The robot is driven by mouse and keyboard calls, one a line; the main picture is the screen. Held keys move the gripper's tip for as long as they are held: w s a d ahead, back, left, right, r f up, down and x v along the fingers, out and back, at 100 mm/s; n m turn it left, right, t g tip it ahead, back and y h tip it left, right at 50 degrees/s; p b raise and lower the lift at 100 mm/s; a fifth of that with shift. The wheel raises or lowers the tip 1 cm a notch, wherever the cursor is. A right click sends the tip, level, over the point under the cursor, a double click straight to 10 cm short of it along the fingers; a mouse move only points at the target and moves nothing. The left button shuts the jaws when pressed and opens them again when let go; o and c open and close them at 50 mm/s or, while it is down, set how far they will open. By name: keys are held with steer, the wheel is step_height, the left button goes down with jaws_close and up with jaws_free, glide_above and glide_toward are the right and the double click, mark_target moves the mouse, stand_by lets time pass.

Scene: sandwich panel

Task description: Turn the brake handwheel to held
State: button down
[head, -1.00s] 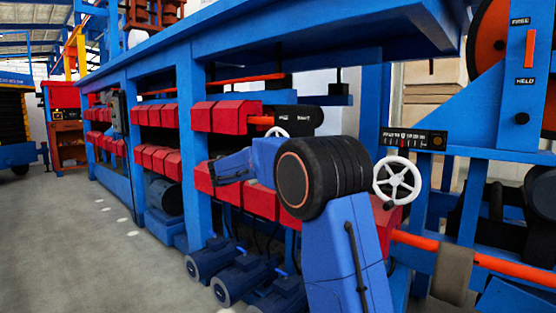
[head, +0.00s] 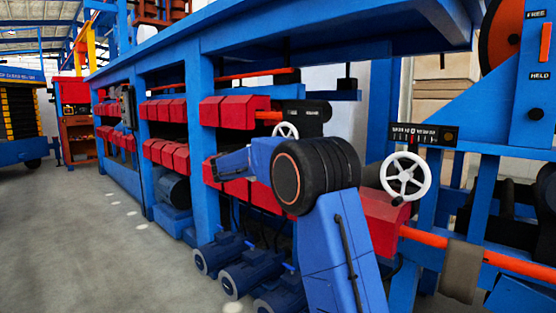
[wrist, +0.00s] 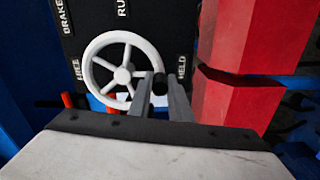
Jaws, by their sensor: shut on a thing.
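The white spoked handwheel (wrist: 122,75) stands against a dark panel in the wrist view, between a FREE label (wrist: 77,69) on its left and a HELD label (wrist: 182,67) on its right. A small dark knob (wrist: 160,84) is at the wheel's right side, towards HELD. My gripper (wrist: 161,79) is shut on this knob, a grey finger on each side. In the head view my arm hides the gripper. A small white wheel (head: 285,130) shows partly behind my arm there; I cannot tell surely that it is the same wheel.
Red boxes (wrist: 238,100) stand close on the right in the wrist view. An orange indicator (head: 545,42) sits between FREE and HELD labels. Blue motors (head: 222,252) stand low. Floor is clear at left.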

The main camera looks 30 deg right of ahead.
steer(key=shift+w+a+f, duration=0.1)
stand_by(0.3)
steer(key=c, duration=1.6)
jaws_free()
steer(key=shift+c, duration=0.2)
steer(key=shift+a, duration=0.1)
steer(key=v, duration=1.7)
steer(key=shift+a, duration=0.1)
